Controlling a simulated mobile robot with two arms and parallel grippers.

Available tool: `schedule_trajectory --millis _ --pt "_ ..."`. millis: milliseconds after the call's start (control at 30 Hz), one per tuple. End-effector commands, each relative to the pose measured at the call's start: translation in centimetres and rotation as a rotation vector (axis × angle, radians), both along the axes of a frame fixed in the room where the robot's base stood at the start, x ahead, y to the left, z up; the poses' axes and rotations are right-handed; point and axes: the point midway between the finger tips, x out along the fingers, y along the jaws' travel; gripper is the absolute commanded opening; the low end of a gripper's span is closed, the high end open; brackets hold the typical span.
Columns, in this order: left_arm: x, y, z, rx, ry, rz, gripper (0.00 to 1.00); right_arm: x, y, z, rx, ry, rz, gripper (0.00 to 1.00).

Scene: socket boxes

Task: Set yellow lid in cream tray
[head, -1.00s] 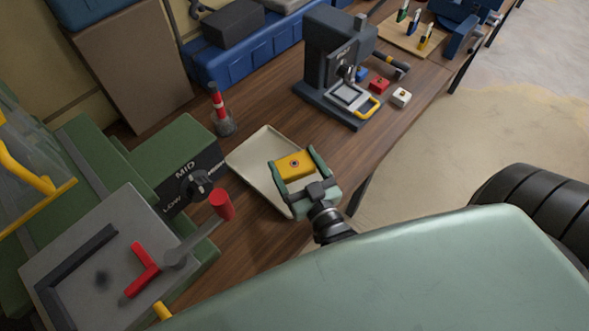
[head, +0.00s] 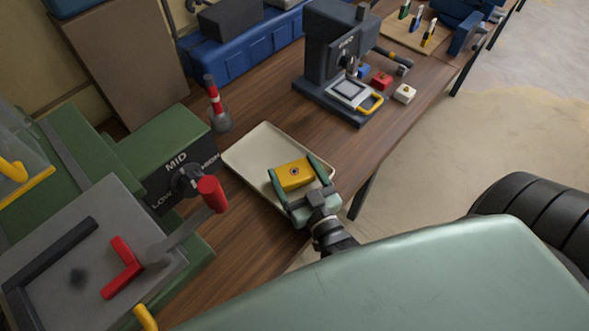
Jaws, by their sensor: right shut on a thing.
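The yellow lid (head: 294,173) is a small yellow block with a dark round spot on top. My right gripper (head: 298,176) is shut on it, one finger on each side. The cream tray (head: 262,144) lies on the wooden bench, shallow with a raised rim. The lid and gripper are over the right part of the tray and hide its near right side. I cannot tell whether the lid touches the tray floor. My left gripper is not in view.
A green machine with a red-handled lever (head: 212,195) stands left of the tray. A dark press (head: 335,60) stands behind, with a red block (head: 381,80) and a white block (head: 404,93) beside it. Bare bench lies between tray and press.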

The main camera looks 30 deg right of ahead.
Motion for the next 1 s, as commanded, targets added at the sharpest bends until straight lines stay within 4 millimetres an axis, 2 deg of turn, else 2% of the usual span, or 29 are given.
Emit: schedule_trajectory --millis 233,267,300,567,700,767,1000 --pt "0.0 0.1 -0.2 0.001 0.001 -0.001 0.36 -0.1 0.0 -0.8 -0.003 0.007 0.001 0.41" --pt "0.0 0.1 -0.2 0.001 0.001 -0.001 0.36 -0.1 0.0 -0.9 -0.003 0.009 0.002 0.9" --pt "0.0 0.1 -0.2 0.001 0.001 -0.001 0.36 -0.1 0.0 -0.9 -0.004 0.01 0.002 1.0" --pt "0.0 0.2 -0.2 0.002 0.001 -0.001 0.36 -0.2 0.1 -1.0 -0.007 0.017 0.003 1.0" --pt "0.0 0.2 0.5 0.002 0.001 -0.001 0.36 -0.2 0.1 0.3 -0.007 0.016 0.003 1.0" --pt "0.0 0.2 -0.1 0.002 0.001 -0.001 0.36 -1.3 0.1 -0.2 -0.007 0.02 0.003 1.0" --pt "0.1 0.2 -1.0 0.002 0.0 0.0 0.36 -6.7 0.4 0.1 -0.003 0.014 0.003 1.0"
